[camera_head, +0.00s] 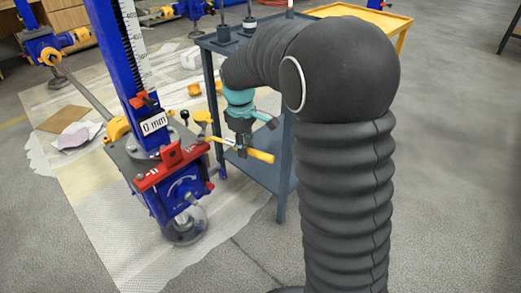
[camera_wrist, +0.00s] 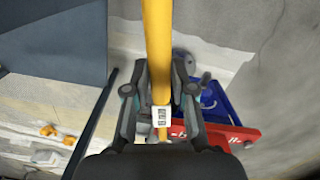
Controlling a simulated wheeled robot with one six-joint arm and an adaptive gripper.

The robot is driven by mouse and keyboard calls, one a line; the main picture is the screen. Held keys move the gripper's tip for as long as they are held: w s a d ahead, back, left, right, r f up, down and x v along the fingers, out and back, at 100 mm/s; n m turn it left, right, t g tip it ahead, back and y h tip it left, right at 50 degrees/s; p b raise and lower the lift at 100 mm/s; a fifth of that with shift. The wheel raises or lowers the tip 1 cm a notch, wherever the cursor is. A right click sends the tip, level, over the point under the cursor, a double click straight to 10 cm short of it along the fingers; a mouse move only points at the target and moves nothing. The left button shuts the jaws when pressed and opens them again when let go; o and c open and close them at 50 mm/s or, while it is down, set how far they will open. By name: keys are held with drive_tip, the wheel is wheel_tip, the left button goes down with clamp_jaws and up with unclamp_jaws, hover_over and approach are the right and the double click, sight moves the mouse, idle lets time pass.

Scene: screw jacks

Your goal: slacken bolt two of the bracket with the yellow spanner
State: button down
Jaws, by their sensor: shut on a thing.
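The yellow spanner (camera_head: 262,156) lies across my gripper (camera_head: 243,141), its thick handle end sticking out to the right. Its thinner end reaches left toward the red bracket (camera_head: 172,166) on the blue screw jack; I cannot tell if it touches a bolt. In the wrist view my gripper (camera_wrist: 160,88) is shut on the yellow spanner (camera_wrist: 157,40), near a white printed label. The red bracket (camera_wrist: 228,138) shows there at lower right, partly behind my gripper. The bracket carries small dark marks, but which bolt is number two cannot be read.
The blue jack column (camera_head: 125,60) with its scale and "0 mm" sign (camera_head: 154,123) stands just left of the bracket. A grey-blue trolley (camera_head: 281,185) stands close behind my arm. A yellow trolley (camera_head: 368,14) is farther back. Open floor lies at the right.

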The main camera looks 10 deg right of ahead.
drive_tip(key=shift+w+a, duration=0.55)
drive_tip(key=shift+a, duration=0.1)
drive_tip(key=s+a+m+p, duration=0.1)
drive_tip(key=s+a+m, duration=0.1)
drive_tip(key=a+m, duration=0.5)
drive_tip(key=s+a+m+p, duration=0.1)
drive_tip(key=s+a+m, duration=0.1)
drive_tip(key=a+m, duration=0.6)
drive_tip(key=shift+a+y, duration=0.3)
drive_tip(key=shift+a, duration=1.75)
drive_tip(key=shift+s, duration=0.15)
drive_tip(key=shift+f+b, duration=0.3)
drive_tip(key=shift+f, duration=0.65)
